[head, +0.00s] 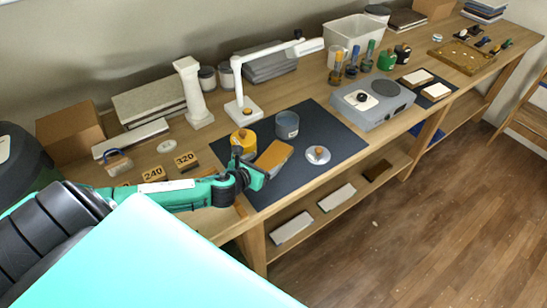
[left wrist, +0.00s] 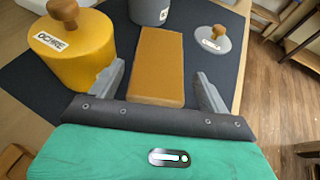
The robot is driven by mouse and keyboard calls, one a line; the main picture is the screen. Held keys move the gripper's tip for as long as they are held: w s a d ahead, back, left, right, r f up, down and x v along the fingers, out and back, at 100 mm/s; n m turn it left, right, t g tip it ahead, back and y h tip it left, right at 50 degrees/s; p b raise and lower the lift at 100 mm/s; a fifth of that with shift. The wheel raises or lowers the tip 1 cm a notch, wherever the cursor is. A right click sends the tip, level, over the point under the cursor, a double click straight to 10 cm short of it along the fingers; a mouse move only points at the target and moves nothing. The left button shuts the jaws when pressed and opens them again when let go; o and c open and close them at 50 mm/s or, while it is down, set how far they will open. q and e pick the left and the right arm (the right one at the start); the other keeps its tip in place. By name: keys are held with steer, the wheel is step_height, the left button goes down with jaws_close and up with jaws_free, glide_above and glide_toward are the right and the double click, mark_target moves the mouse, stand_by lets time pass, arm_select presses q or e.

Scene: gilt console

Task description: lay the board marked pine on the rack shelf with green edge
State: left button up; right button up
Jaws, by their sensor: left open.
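My left gripper (head: 262,172) is open over the front of the dark mat (head: 335,135). In the left wrist view its fingers (left wrist: 158,78) stand apart on either side of the near end of an orange-brown block (left wrist: 156,60), which lies flat and also shows in the head view (head: 274,156). I see no grip on it. No word "pine" is readable on any board. Two pale boards (head: 292,228) (head: 337,197) and a brown one (head: 377,170) lie on the low shelf (head: 310,215). I cannot make out a green edge on any shelf. My right gripper is out of view.
A yellow pot marked ochre (left wrist: 80,40) stands left of the block. A grey pot (head: 287,124) and a knobbed lid (head: 317,154) are behind and right. A white lamp (head: 243,108), a grey hotplate (head: 372,102) and a wooden rack (head: 525,125) stand further off.

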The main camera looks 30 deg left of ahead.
mark_target(272, 158)
arm_select(q)
steer(key=shift+f+p+x, duration=0.2)
steer(key=shift+p+x, duration=0.15)
steer(key=shift+x, duration=1.1)
steer(key=shift+f+p+x, duration=0.15)
steer(key=shift+p+x, duration=0.15)
steer(key=shift+x, duration=1.15)
steer(key=shift+s, duration=0.2)
steer(key=shift+c, duration=0.2)
steer(key=c, duration=0.8)
steer(key=shift+c, duration=0.2)
steer(key=shift+r, duration=0.15)
